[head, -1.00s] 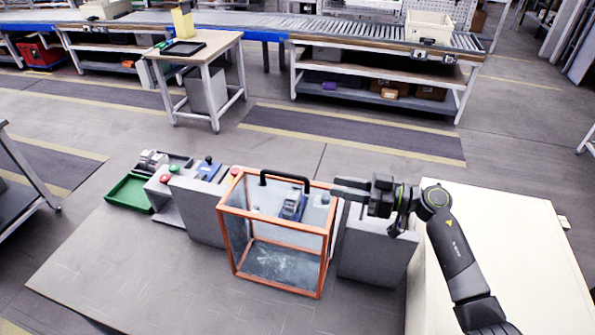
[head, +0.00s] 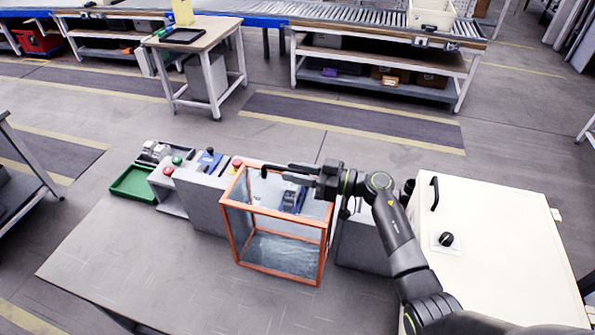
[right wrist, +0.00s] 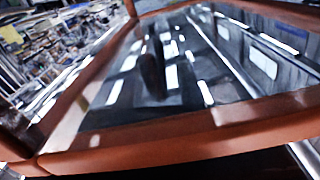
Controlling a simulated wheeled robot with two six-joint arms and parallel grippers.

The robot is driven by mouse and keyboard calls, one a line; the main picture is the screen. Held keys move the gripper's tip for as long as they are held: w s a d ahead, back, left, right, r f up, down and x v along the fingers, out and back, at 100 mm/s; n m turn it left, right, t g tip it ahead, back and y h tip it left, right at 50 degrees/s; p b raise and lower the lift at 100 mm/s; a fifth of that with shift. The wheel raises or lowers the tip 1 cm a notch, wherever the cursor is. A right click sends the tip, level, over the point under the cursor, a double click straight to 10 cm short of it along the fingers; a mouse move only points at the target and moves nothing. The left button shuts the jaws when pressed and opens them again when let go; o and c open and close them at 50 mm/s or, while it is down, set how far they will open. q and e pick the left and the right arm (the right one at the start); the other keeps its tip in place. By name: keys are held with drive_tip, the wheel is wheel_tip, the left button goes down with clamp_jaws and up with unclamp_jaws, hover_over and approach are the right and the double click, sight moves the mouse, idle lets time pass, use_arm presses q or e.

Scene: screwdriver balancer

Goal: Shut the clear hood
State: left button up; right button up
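The clear hood (head: 236,226) is a see-through box with orange edges, in the middle of the head view, in front of grey machine blocks. A black bar handle (head: 266,168) runs along its top. My right gripper (head: 292,174) is over the hood's top at the handle's right part, its two fingers apart and pointing left. I cannot tell whether they touch the handle. In the right wrist view the hood's orange frame (right wrist: 190,135) and clear panel are close and blurred, with a dark upright shape, likely the handle (right wrist: 152,75). My left gripper is out of view.
Left of the hood are a grey control box with a red button (head: 168,171) and a green tray (head: 132,184). A cream cabinet (head: 500,220) with a black handle stands at the right. The grey tabletop (head: 140,255) is clear at the front left.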

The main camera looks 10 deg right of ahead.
clamp_jaws()
drive_tip(key=shift+w, duration=0.1)
drive_tip(key=shift+w+d+b, duration=0.2)
drive_tip(key=shift+w+b, duration=0.1)
drive_tip(key=shift+w, duration=0.15)
drive_tip(key=w+d+f+m+b, duration=0.1)
drive_tip(key=w+d+f+b, duration=0.1)
drive_tip(key=w+b, duration=0.6)
drive_tip(key=w+d+f+m+b, duration=0.1)
drive_tip(key=w+d+b, duration=0.4)
drive_tip(key=b, duration=0.9)
drive_tip(key=shift+w+f+m, duration=0.4)
drive_tip(key=shift+w+f, duration=0.45)
drive_tip(key=shift+w, duration=0.95)
